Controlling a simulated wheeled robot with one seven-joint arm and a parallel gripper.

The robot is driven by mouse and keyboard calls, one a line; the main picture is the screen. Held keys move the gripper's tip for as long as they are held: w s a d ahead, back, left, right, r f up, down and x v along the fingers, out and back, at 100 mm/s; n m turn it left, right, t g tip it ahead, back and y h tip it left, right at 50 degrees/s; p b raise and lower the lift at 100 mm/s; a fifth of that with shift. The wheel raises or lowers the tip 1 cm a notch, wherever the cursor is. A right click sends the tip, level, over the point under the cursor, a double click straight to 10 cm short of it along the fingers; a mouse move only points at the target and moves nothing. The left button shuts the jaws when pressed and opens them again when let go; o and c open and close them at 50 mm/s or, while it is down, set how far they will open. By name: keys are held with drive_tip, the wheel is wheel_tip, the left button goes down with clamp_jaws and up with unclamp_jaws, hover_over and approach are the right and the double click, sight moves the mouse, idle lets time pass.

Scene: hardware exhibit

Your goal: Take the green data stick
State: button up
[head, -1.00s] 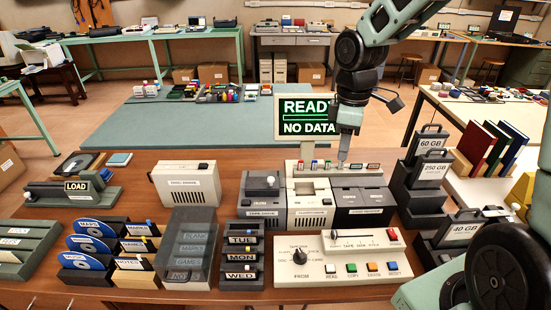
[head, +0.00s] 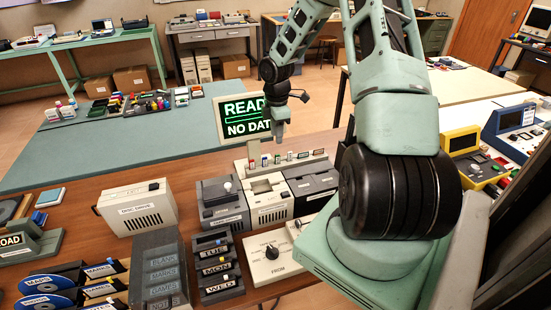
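A pale rack (head: 262,170) stands behind the grey and cream drive units, holding a row of several small upright data sticks with coloured tops. One stick that looks green (head: 290,156) stands right of the middle of the row; it is too small to be sure of its colour. My gripper (head: 280,136) points down above the rack, in front of the screen's right edge, and seems apart from the sticks. Its fingers are too small to show whether they are open, and I see nothing clearly held.
A screen (head: 244,118) reading "READY NO DATA", partly cut off by my gripper, stands behind the rack. A cream drive box (head: 137,208), labelled stacks (head: 215,268) and a dial panel (head: 271,256) crowd the wooden desk.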

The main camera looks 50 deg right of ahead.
sight(277, 155)
drive_tip(key=shift+s+d+f+p, duration=0.1)
drive_tip(key=shift+f+p, duration=1.35)
drive_tip(key=shift+f, duration=3.35)
clamp_jaws()
